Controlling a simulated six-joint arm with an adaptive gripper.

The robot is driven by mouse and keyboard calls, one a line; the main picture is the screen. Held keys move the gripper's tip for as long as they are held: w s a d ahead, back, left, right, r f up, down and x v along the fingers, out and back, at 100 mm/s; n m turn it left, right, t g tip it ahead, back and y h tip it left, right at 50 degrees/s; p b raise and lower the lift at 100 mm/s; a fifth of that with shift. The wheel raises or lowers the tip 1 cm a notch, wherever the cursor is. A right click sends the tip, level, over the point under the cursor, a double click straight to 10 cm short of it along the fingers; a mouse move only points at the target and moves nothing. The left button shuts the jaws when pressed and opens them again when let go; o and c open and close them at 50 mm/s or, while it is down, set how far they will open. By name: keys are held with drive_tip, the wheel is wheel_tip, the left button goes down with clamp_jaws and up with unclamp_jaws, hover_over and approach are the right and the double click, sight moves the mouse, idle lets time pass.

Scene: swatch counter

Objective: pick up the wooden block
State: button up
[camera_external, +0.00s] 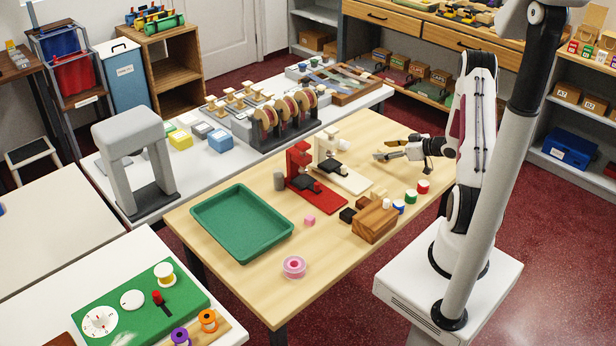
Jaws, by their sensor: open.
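A brown wooden block (375,221) sits on the light wood table (335,266) near its right front edge. Small parts stand close around it, including a black piece (347,215) at its left. A smaller tan piece (378,193) lies just behind it; I cannot tell whether they touch. My gripper (381,150) is open and appears empty. It reaches in from the right above the table's far right part, behind and above the block and apart from it. The block's top and front faces are visible.
A red press (299,167) and a cream press (327,150) stand left of my gripper. A green tray (242,222) lies at the table's left. Red (423,187) and green (411,196) spools stand right.

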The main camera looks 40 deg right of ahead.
sight(386, 150)
drive_tip(key=c, duration=1.4)
drive_tip(key=shift+r, duration=0.15)
drive_tip(key=shift+r, duration=4.85)
